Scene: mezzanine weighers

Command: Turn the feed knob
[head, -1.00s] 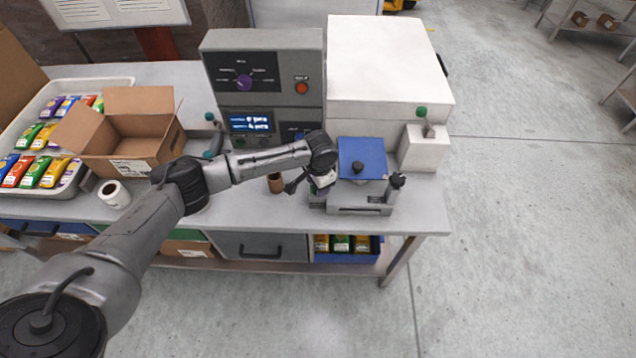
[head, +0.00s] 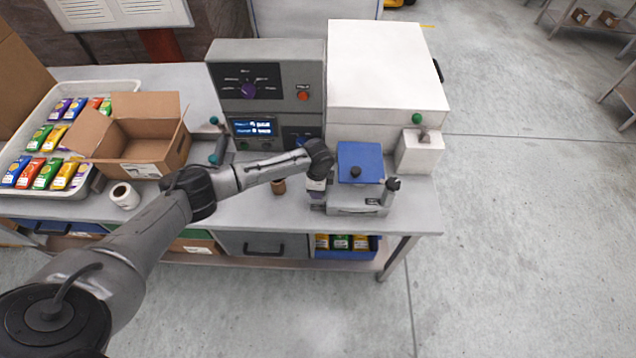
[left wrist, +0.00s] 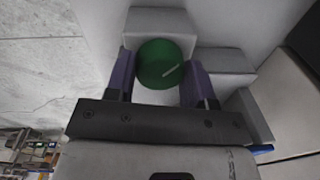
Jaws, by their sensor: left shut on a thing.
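A round green knob with a white line, taken as the feed knob, shows in the left wrist view (left wrist: 159,64) in front of a pale grey block. My left gripper (left wrist: 158,80) has one purple finger on each side of it and is shut on it. The white line slants up to the right. In the head view my left gripper (head: 317,187) points down at the left side of the small weigher with a blue plate (head: 360,160). The knob is hidden there by my wrist. My right gripper is in neither view.
A grey control panel (head: 290,75) with a purple dial (head: 248,90) and a red button (head: 303,96) stands behind. A white cabinet (head: 380,70) is at back right. An open carton (head: 150,150) and a tray of packets (head: 85,185) fill the left.

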